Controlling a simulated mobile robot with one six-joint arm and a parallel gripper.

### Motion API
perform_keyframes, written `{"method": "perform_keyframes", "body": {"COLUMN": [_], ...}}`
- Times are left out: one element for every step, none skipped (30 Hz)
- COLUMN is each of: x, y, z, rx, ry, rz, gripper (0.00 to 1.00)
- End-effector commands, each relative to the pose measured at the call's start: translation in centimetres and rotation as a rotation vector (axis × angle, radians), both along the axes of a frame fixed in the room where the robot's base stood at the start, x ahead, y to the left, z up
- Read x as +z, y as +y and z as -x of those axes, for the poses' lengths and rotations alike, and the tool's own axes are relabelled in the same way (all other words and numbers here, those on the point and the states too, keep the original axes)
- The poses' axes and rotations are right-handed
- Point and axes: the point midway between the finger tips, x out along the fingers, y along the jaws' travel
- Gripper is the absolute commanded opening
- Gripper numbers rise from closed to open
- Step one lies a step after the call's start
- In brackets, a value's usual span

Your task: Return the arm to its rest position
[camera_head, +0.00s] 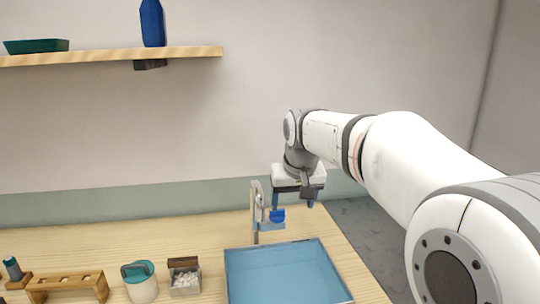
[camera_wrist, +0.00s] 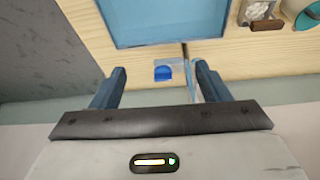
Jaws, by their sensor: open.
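My gripper (camera_head: 296,199) points down beside a thin upright stand (camera_head: 256,212) at the back right of the table. In the wrist view my gripper (camera_wrist: 160,80) has its two blue fingers wide apart. A small blue piece (camera_head: 277,215) sits on the stand's light-blue bracket. It also shows in the wrist view, as a blue piece (camera_wrist: 163,73) seen beyond and between the fingers. I see nothing gripped. My white arm reaches in from the right of the head view.
A blue tray (camera_head: 285,272) lies in front of the stand. Left of it are a small box of white bits (camera_head: 185,281), a teal-lidded jar (camera_head: 140,283) and a wooden rack (camera_head: 68,284). A shelf (camera_head: 110,56) with a blue bottle (camera_head: 152,23) and green dish (camera_head: 36,46) hangs upper left.

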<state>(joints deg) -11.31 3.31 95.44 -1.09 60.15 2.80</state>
Motion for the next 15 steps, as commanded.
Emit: {"method": "perform_keyframes", "body": {"x": [-0.7,-1.0,-1.5,-1.9,-2.3,-3.0,-3.5,-4.1,-4.9,-5.6,-6.4,-7.6,-8.7,-9.7,-11.3], "y": [-0.6,-0.9,-1.3,-1.6,-2.0,-2.4,-2.8,-3.3,-3.8,-4.3,-4.7,-5.4,-5.9,-6.5,-7.1], "z": [1.0,1.5,2.2,2.9,3.5,4.4,5.1,5.9,7.1,8.0,9.1,10.7,12.1,13.5,15.4], "rx": [-0.006,-0.010,-0.014,-0.018,-0.022,-0.028,-0.032,-0.039,-0.045,-0.052,-0.058,-0.068,-0.076,-0.085,-0.097], "ry": [0.004,0.007,0.011,0.015,0.018,0.025,0.029,0.035,0.040,0.045,0.052,0.062,0.069,0.076,0.087], "rz": [0.000,0.002,0.002,0.003,0.003,0.004,0.005,0.006,0.007,0.008,0.008,0.009,0.011,0.012,0.012], "gripper": [0.70,0.70,0.70,0.70,0.70,0.70,0.70,0.70,0.70,0.70,0.70,0.70,0.70,0.70,0.70]}}
